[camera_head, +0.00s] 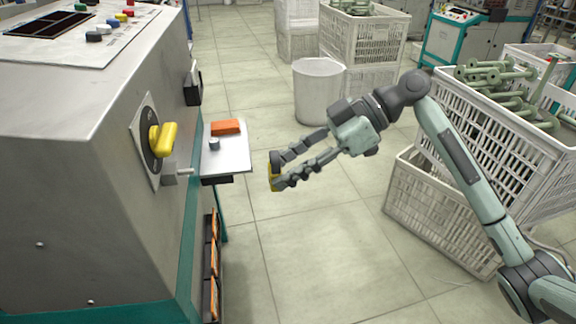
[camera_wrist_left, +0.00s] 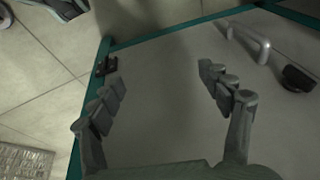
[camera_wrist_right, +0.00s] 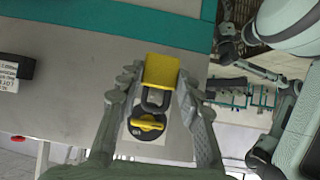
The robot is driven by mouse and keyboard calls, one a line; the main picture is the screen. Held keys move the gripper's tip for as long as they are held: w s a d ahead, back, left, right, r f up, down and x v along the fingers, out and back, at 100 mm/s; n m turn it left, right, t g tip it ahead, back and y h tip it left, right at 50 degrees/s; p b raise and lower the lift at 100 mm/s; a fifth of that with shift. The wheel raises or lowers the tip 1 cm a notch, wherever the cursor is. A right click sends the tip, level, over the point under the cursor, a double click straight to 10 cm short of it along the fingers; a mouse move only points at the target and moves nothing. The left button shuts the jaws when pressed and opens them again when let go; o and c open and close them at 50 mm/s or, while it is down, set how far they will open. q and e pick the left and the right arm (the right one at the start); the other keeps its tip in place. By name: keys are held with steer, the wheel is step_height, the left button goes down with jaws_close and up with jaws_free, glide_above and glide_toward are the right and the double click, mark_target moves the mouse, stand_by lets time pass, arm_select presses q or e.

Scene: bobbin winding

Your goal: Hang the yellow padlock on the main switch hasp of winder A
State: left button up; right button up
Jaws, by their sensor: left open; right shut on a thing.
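The yellow padlock (camera_head: 273,178) is between the fingertips of my right gripper (camera_head: 277,170), which is shut on it in mid-air, right of the grey winder cabinet. In the right wrist view the padlock's yellow body (camera_wrist_right: 161,70) and dark shackle (camera_wrist_right: 153,103) show between the fingers. The main switch (camera_head: 163,138) has a yellow handle on a dark round plate on the cabinet side. A grey hasp block with a pin (camera_head: 178,174) sits below it. The padlock is apart from the hasp. My left gripper (camera_wrist_left: 160,76) is open and empty before a grey panel with teal edges.
A small metal shelf (camera_head: 236,158) juts from the cabinet beside the hasp, bearing an orange block (camera_head: 225,127) and a grey cylinder (camera_head: 214,144). A white bin (camera_head: 319,92) and a crate of green bobbins (camera_head: 470,140) stand right. Floor between is clear.

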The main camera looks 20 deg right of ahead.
steer(key=a, duration=0.6)
steer(key=shift+w+a, duration=0.2)
steer(key=shift+a, duration=0.15)
steer(key=shift+r, duration=0.15)
steer(key=shift+p, duration=0.3)
steer(key=shift+a, duration=0.1)
steer(key=shift+w+a+p, duration=0.15)
steer(key=shift+a+p, duration=0.35)
steer(key=shift+a, duration=0.9)
steer(key=shift+w+a+p, duration=0.1)
steer(key=shift+a+p, duration=0.35)
steer(key=shift+a, duration=0.9)
